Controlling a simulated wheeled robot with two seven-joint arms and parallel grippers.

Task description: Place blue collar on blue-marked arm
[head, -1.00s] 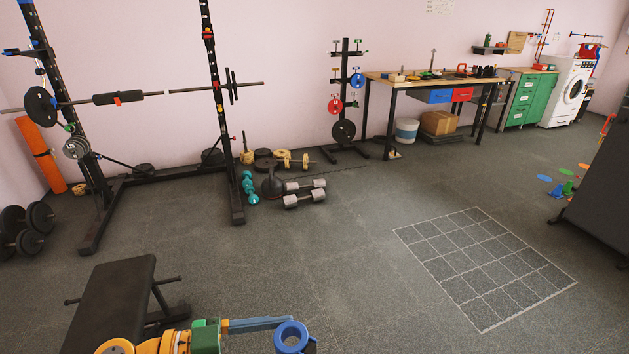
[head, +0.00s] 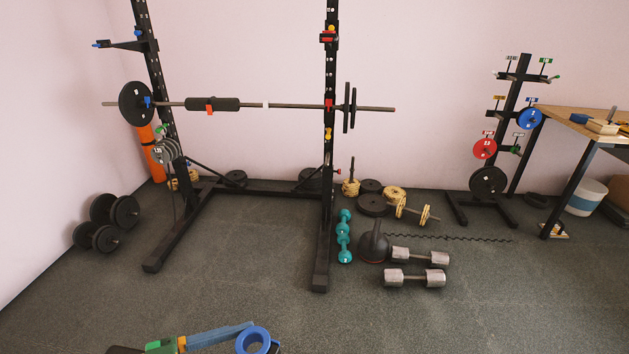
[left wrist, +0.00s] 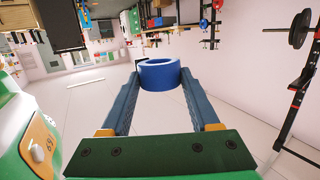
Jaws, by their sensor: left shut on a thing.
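A blue ring-shaped collar (head: 243,337) is at the bottom of the head view. My left gripper (head: 238,331), with blue fingers, is shut on it. In the left wrist view the collar (left wrist: 160,76) sits between the fingertips, clear of any other thing. The weight tree (head: 517,100) at the right has several short arms with coloured tags. One arm carries a blue tag (head: 532,100) above a blue plate (head: 529,119). A black arm (head: 122,44) with blue marks also juts from the rack's left post. My right gripper is out of view.
The rack (head: 326,200) holds a loaded barbell (head: 285,106). A workbench (head: 585,124) stands at the right. The front floor is mostly clear.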

